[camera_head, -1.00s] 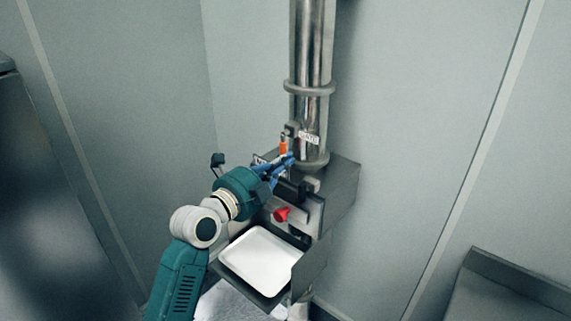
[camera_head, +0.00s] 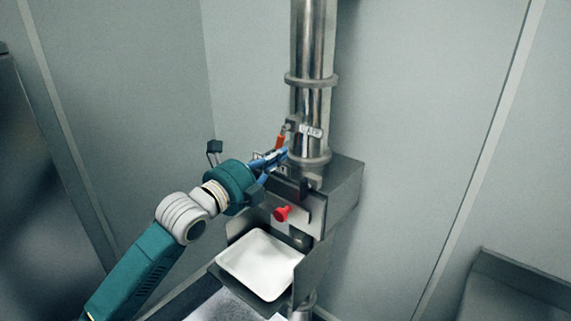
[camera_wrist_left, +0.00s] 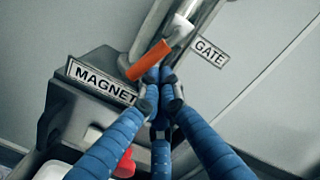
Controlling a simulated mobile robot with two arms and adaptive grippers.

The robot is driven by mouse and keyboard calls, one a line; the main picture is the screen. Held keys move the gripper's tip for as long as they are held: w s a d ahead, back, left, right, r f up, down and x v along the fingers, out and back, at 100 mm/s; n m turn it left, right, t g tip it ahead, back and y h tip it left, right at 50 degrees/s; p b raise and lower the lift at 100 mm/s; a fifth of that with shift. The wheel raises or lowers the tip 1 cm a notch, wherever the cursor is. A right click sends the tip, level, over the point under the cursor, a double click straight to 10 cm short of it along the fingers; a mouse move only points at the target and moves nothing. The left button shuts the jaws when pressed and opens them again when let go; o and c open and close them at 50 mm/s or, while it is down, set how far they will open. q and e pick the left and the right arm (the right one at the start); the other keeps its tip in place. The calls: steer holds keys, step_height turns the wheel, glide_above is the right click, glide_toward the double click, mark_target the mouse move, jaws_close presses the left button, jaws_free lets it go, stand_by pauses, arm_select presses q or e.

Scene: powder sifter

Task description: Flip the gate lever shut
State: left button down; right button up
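The gate lever (camera_head: 280,142) has an orange handle and sits on the steel pipe beside the GATE label (camera_head: 311,131). In the left wrist view the orange handle (camera_wrist_left: 163,58) slants down to the left, just beyond the fingertips. My left gripper (camera_head: 283,154) is just below the handle in the head view. Its blue fingers (camera_wrist_left: 159,92) are drawn together at the tips, with nothing visible between them. I cannot tell whether a fingertip touches the handle. My right gripper is not in view.
A steel housing (camera_head: 343,190) stands under the pipe (camera_head: 313,40), with a red knob (camera_head: 282,213) on its front. A MAGNET label (camera_wrist_left: 101,82) is close to the fingers. A white tray (camera_head: 262,263) lies below. Plain walls stand behind.

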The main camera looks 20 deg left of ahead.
arm_select(q)
steer(key=w+a+r+m+p, duration=0.1)
steer(key=a+m+p, duration=0.3)
steer(key=m, duration=0.9)
steer(key=shift+w+a+r+h, duration=0.4)
steer(key=shift+a+r, duration=0.15)
steer(key=shift+r, duration=0.3)
steer(key=shift+r+m, duration=0.1)
steer(key=shift+m, duration=0.2)
